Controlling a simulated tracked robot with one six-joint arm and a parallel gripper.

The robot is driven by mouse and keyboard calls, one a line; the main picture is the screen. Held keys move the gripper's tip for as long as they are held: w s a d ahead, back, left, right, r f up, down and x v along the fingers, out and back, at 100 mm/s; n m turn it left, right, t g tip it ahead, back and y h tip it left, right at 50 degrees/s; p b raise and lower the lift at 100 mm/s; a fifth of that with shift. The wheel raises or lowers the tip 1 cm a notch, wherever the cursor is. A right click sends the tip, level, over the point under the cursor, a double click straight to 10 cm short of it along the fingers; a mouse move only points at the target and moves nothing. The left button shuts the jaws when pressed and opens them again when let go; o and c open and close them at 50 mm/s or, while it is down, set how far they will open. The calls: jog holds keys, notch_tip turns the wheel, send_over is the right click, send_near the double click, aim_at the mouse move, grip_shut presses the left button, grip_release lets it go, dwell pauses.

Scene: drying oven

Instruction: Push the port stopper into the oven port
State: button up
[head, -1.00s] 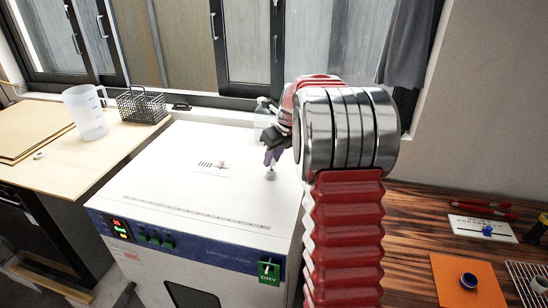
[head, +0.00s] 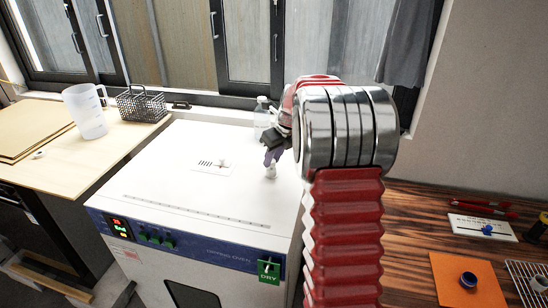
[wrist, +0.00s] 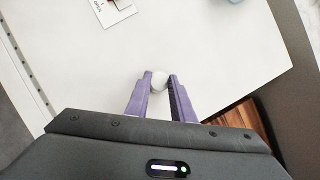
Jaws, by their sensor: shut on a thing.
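The drying oven (head: 170,215) stands in the middle of the head view with a white top. My gripper (head: 272,158) is over the right part of that top, its purple fingers pointing down. It is shut on the white port stopper (head: 271,171), which shows just below the fingertips. In the wrist view the stopper's round, pale end (wrist: 158,82) sits between the two fingertips (wrist: 160,78). The stopper is at or just above the oven top. The port is hidden by the stopper and fingers, and I cannot tell how deep the stopper sits.
A vent plate with a white slider (head: 223,162) lies left of my gripper. A clear bottle (head: 262,116) stands just behind it. A jug (head: 86,112) and a wire basket (head: 141,105) stand on the left bench. The wooden bench at right holds an orange mat (head: 485,293). The oven top's front is clear.

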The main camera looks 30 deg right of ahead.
jog(key=shift+f, duration=0.6)
dwell(0.9)
jog(key=o, duration=1.1)
jog(key=shift+o, duration=0.5)
jog(key=o, duration=0.4)
jog(key=shift+c, duration=0.2)
jog(key=shift+r, duration=0.15)
jog(key=shift+r, duration=3.35)
